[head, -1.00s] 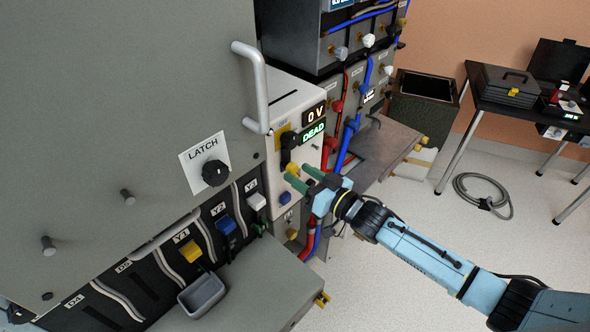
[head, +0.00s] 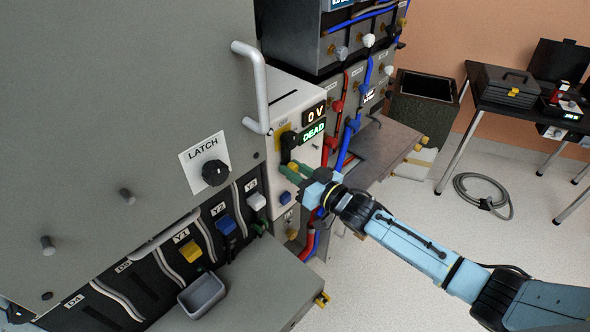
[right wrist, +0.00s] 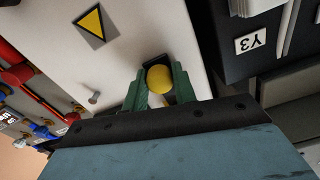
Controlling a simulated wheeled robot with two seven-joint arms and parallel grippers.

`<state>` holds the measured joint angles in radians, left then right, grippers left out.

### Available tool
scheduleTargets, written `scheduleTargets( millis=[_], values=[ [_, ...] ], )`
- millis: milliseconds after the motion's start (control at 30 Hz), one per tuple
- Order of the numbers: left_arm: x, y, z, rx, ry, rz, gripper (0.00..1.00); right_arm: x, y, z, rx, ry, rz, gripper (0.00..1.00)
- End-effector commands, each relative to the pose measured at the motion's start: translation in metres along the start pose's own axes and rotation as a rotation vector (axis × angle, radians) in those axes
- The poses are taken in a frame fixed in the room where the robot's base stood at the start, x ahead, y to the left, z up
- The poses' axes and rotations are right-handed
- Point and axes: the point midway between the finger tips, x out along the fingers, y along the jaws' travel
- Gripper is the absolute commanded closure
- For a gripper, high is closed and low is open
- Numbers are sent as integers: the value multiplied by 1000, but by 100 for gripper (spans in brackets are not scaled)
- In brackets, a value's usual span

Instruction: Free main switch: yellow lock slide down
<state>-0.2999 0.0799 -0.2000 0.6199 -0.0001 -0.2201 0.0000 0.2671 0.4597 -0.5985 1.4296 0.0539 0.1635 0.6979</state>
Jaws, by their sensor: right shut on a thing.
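The main switch (head: 289,140) is a black handle on a yellow plate, on the pale panel face beside displays reading "0 V" and "DEAD". The yellow lock slide shows in the right wrist view as a round yellow knob (right wrist: 159,79) in front of a dark slot. My right gripper (head: 292,172) is at the panel just below the switch, its green fingers either side of the knob and shut on it. In the head view the fingers hide most of the knob. My left gripper is not in view.
A blue knob (head: 285,198) sits just below my right gripper. A large grey door with a handle (head: 254,88) and LATCH knob (head: 215,173) stands to the left. Red and blue hoses (head: 346,140) run to the right. A grey tray (head: 202,295) lies on the lower shelf.

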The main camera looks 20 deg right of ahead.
Motion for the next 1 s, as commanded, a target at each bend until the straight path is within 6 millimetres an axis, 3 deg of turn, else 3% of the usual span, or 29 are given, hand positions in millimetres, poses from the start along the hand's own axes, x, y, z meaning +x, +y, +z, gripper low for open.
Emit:
scheduleTargets(
  millis=[167,500,800,833,1000],
  values=[
    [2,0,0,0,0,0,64,0,1,3,1,-1,2,100],
    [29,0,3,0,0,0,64,-1,10,40,3,-4,3,100],
    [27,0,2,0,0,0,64,-1,10,42,4,-9,6,100],
    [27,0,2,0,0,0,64,-2,10,42,4,-9,6,69],
    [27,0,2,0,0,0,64,-1,10,40,2,-6,4,52]
  ],
)
